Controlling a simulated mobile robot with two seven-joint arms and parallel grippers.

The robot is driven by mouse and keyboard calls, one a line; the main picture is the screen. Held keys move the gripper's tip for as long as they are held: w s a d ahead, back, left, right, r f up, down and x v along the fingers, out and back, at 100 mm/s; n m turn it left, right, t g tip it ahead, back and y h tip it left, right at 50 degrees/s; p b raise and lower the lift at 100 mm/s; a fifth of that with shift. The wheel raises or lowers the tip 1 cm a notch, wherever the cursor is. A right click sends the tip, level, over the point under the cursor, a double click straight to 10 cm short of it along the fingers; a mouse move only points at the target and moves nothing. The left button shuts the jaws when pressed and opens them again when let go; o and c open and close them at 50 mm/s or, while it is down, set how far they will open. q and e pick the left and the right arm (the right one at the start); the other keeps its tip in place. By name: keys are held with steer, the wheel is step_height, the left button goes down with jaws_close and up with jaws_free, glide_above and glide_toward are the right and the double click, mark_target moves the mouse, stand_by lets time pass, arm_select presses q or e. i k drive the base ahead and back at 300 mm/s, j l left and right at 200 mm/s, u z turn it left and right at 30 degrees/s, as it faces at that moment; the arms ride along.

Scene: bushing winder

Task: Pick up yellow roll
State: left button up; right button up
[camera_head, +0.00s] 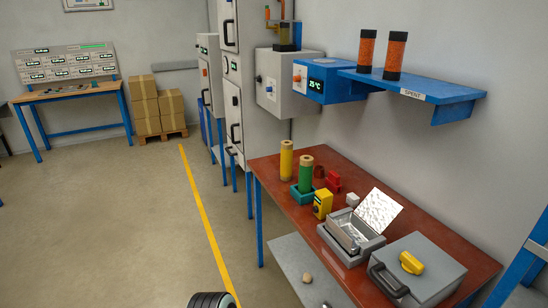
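The yellow roll (286,161) stands upright near the far left corner of the reddish-brown table (266,171). It has a tan top end. A green roll (306,174) with a tan top stands upright just in front and to the right of it, in a teal holder (301,197). The yellow roll's lower end is close to this holder; I cannot tell whether they touch. Nothing holds the yellow roll. Neither of my grippers shows; only a dark rounded part, apparently of my own arm, shows at the bottom edge.
A yellow meter (322,204), red blocks (333,179), an open foil-lined box (351,235) and a grey case (418,269) crowd the table. A blue shelf (437,91) with two orange-and-black rolls overhangs the back. The floor left of the table is clear.

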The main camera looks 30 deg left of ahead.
mark_target(287, 146)
steer(key=i+j+u, duration=0.1)
steer(key=i+j, duration=0.15)
steer(key=j, duration=0.3)
steer(key=i+j+u, duration=0.1)
steer(key=i+j, duration=0.15)
steer(key=j, duration=0.25)
steer(key=i+j+u, duration=0.1)
steer(key=i+j, duration=0.2)
steer(key=j, duration=0.2)
steer(key=i+j, duration=0.3)
steer(key=j, duration=0.15)
steer(key=u, duration=0.05)
